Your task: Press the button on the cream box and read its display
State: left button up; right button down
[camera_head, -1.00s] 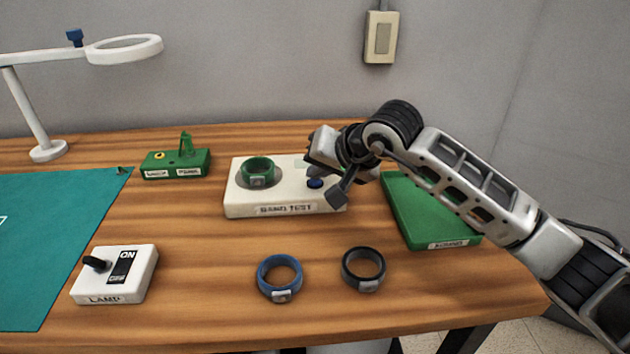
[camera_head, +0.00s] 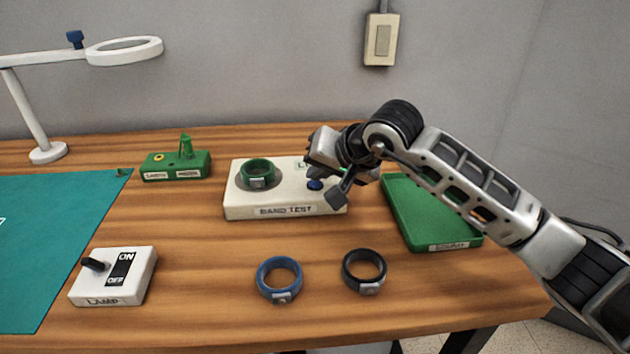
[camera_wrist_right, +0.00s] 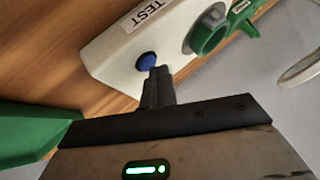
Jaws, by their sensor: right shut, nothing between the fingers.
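The cream box (camera_head: 240,207), labelled BAND TEST, sits mid-table with a green band (camera_head: 257,172) standing on its round grey spot. Its blue button (camera_head: 315,184) shows in the head view and in the right wrist view (camera_wrist_right: 146,61). My right gripper (camera_head: 336,195) is over the box's right part. Its shut, empty fingertips (camera_wrist_right: 158,72) are right beside the button; I cannot tell whether they touch it. A little green marking shows at the box's back right, mostly hidden by my gripper, so I cannot read a display. My left gripper is out of view.
A blue band (camera_head: 279,279) and a black band (camera_head: 364,270) lie in front. A green tray (camera_head: 410,215) is right of the box. A lamp switch box (camera_head: 140,275), a teal mat (camera_head: 50,240) and a small green stand (camera_head: 175,163) are at left.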

aim_at(319, 189)
jog(key=shift+r, duration=0.5)
jog(key=shift+r+p, duration=1.2)
jog(key=shift+r, duration=1.35)
